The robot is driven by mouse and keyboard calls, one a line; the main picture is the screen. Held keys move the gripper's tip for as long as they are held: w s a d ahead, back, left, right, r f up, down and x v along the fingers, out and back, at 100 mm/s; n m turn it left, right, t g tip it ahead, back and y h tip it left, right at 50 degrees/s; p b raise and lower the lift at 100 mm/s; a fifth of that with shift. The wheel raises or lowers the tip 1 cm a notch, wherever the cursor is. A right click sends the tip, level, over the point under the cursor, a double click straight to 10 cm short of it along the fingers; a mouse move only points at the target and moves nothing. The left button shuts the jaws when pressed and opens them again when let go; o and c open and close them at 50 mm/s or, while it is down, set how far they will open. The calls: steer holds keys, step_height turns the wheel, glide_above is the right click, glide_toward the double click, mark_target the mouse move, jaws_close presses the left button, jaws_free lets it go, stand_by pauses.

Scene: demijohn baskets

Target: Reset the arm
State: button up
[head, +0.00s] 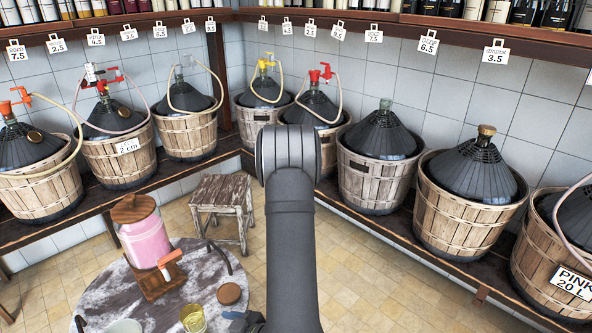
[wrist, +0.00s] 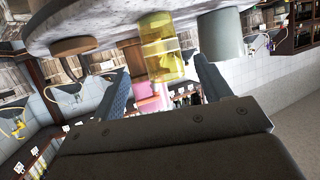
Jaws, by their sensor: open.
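My gripper shows large in the wrist view (wrist: 160,78), its two blue-grey fingers spread wide with nothing held between them. In the head view only a bit of it (head: 241,319) shows at the bottom edge, beside my dark arm. A glass of yellow liquid (head: 193,319) stands on the round table, left of the gripper and apart from it. In the wrist view, which is upside down, the glass (wrist: 162,48) appears beyond the gap between the fingers, touching neither as far as I can see.
The round marbled table (head: 105,293) carries a pink drink dispenser (head: 145,243), a round wooden disc (head: 229,293) and a pale cup (head: 123,327). A wooden stool (head: 222,196) stands behind. Demijohns in baskets (head: 467,210) line the wall benches. Tiled floor at right is clear.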

mark_target(203, 327)
steer(key=x, duration=0.9)
steer(key=shift+a+f, duration=0.1)
steer(key=shift+f, duration=0.1)
